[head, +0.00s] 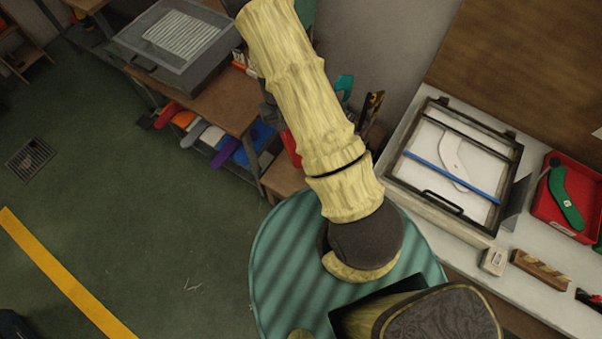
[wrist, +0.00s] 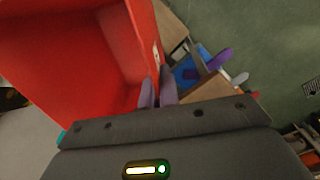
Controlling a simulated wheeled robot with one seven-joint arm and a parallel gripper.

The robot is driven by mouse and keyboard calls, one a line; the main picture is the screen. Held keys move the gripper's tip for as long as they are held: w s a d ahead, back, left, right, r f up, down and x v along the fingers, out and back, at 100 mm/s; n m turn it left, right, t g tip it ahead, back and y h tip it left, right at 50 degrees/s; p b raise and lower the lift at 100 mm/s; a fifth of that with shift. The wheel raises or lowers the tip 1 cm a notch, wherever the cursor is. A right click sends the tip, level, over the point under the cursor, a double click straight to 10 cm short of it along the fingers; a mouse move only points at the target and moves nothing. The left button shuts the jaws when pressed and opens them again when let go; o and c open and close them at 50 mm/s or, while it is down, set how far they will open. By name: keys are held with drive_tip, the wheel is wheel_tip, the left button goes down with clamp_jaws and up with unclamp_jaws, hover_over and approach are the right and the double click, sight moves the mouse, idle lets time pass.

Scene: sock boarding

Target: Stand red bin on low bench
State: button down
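A red bin (wrist: 75,60) fills the upper left of the wrist view, open towards me, and the part of its inside that shows is empty. My gripper (wrist: 156,90) has its two grey-purple fingers close together at the bin's right wall, with the wall's edge between them. In the head view my gripper is not visible. A small red patch (head: 291,148) shows beside my arm there; I cannot tell whether it is this bin. A low wooden bench top (head: 284,180) shows partly behind my arm; the rest of it is hidden.
A wooden table (head: 222,98) has coloured boards (head: 226,152) sticking out from below. A grey framed case (head: 178,42) stands at its far end. A white counter (head: 455,252) at right bears a screen frame (head: 452,165) and a red tray (head: 547,208) with a green board. Green floor at left is mostly clear.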

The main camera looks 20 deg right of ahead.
drive_tip(key=shift+s, duration=0.2)
wheel_tip(320, 180, down, 31)
drive_tip(key=n+b, duration=0.7)
drive_tip(key=b, duration=3.3)
drive_tip(key=shift+s+a+r, duration=0.2)
drive_tip(key=shift+a, duration=0.15)
drive_tip(key=shift+r, duration=0.1)
wheel_tip(320, 180, down, 6)
drive_tip(key=b, duration=0.1)
drive_tip(key=shift+f+b, duration=0.6)
drive_tip(key=shift+f, duration=1.6)
